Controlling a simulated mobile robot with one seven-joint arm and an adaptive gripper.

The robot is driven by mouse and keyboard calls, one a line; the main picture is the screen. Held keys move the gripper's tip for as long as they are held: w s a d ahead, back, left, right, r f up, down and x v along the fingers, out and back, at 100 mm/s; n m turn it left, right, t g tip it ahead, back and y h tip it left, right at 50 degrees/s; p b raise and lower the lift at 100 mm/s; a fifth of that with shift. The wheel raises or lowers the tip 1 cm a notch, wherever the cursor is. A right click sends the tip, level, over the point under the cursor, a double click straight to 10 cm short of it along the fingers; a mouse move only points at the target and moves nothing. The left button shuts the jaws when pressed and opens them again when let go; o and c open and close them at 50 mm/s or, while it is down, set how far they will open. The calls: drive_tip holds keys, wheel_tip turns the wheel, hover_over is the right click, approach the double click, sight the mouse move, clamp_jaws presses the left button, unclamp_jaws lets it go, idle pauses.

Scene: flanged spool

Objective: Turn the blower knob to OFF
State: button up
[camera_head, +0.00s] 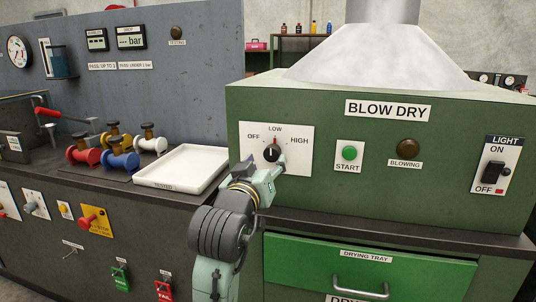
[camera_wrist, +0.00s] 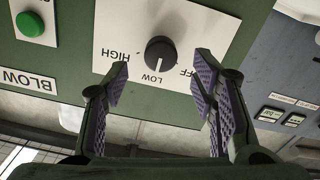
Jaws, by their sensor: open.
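The black blower knob (camera_head: 271,153) sits on a white plate (camera_head: 299,148) marked OFF, LOW and HIGH, on the green BLOW DRY cabinet. In the head view its red pointer stands up toward LOW. The wrist view sees the knob (camera_wrist: 160,53) upside down, its pale line on the LOW side. My gripper (camera_head: 264,164) is just in front of and below the knob in the head view. In the wrist view my gripper (camera_wrist: 160,80) is open, one finger on each side of the knob's line. The jaws are empty, and I cannot tell whether they touch the knob.
A green START button (camera_head: 349,153), a brown BLOWING lamp (camera_head: 408,147) and a LIGHT switch (camera_head: 494,171) are to the right. Below is a green drying tray drawer (camera_head: 318,264). A white TESTED tray (camera_head: 150,181) and several coloured spools (camera_head: 120,160) are at left.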

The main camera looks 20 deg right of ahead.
sight(271, 155)
drive_tip(key=x, duration=0.5)
drive_tip(key=shift+w+p, duration=0.1)
drive_tip(key=shift+p, duration=0.25)
drive_tip(key=shift+c, duration=0.4)
drive_tip(key=c, duration=1.1)
drive_tip(key=shift+o, duration=0.2)
